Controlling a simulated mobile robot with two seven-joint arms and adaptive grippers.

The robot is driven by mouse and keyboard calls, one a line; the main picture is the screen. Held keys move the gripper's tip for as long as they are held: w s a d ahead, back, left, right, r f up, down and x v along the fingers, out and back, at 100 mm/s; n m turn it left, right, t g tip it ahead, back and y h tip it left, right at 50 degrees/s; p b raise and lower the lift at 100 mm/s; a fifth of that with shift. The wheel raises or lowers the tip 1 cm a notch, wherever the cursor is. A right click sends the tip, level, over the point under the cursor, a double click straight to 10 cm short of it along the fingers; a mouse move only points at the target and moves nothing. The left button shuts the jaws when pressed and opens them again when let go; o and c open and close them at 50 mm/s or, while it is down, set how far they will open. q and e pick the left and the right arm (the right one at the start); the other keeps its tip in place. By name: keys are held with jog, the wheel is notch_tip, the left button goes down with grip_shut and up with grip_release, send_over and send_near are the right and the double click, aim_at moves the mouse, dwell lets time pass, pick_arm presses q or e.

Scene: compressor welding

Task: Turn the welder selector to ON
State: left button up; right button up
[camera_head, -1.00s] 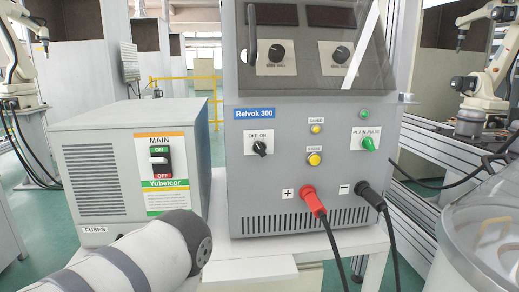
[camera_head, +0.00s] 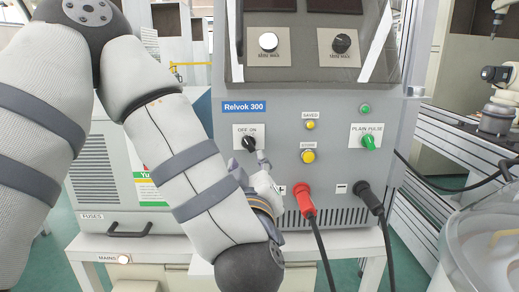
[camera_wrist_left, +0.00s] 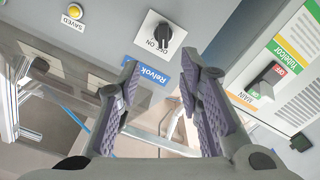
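The welder selector is a black knob (camera_head: 249,143) on a white OFF/ON plate, on the grey Relvok 300 welder's front (camera_head: 230,205). Which mark it points at is too small to tell. My left gripper (camera_head: 250,164) is just below the knob, partly hidden by my forearm and wrist. In the left wrist view the selector (camera_wrist_left: 164,36) appears beyond the fingertips. The purple-padded fingers of the left gripper (camera_wrist_left: 158,76) are spread apart with nothing between them. I see no contact with the knob. My right gripper is not in view.
A red plug (camera_head: 304,196) and a black plug (camera_head: 367,197) with cables stick out low on the panel. A green PLAIN/PULSE knob (camera_head: 369,142) and yellow STORE button (camera_head: 308,156) are to the right. The Yubelcor power box (camera_head: 95,170) stands left, partly behind my arm.

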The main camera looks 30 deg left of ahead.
aim_at(248, 144)
pick_arm(q)
jog(key=x, duration=1.1)
jog(key=shift+a+f, duration=0.2)
jog(key=shift+c, duration=0.3)
grip_shut()
